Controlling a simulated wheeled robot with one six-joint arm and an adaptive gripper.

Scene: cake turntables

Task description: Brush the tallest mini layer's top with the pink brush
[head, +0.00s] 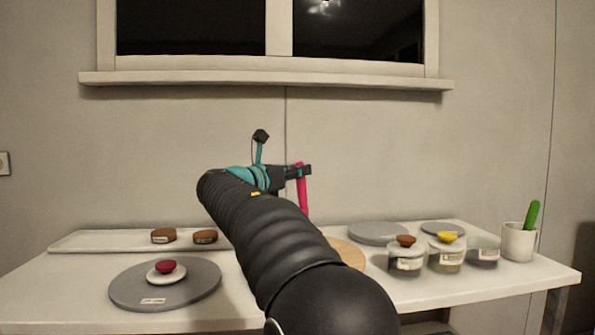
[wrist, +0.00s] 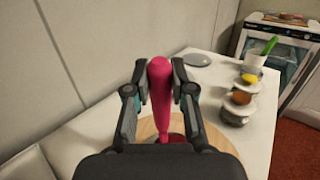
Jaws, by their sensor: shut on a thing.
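My gripper (head: 298,171) is shut on the pink brush (head: 303,192), which hangs roughly upright above the back of the table. In the wrist view the pink brush (wrist: 159,90) stands between the two fingers; its lower end is hard to make out. Two brown mini layers, left (head: 163,235) and right (head: 205,236), sit on a long white tray (head: 85,240). Which is taller is hard to tell. A dark red piece (wrist: 177,138) shows beside the brush's lower end in the wrist view, mostly hidden by the gripper.
A grey turntable (head: 125,285) at front left bears a white dish with a red piece (head: 166,266). A round wooden board (head: 350,255) is partly behind my arm. Lidded jars (head: 405,263) and a white cup (head: 518,243) with a green-handled tool (head: 532,214) stand right.

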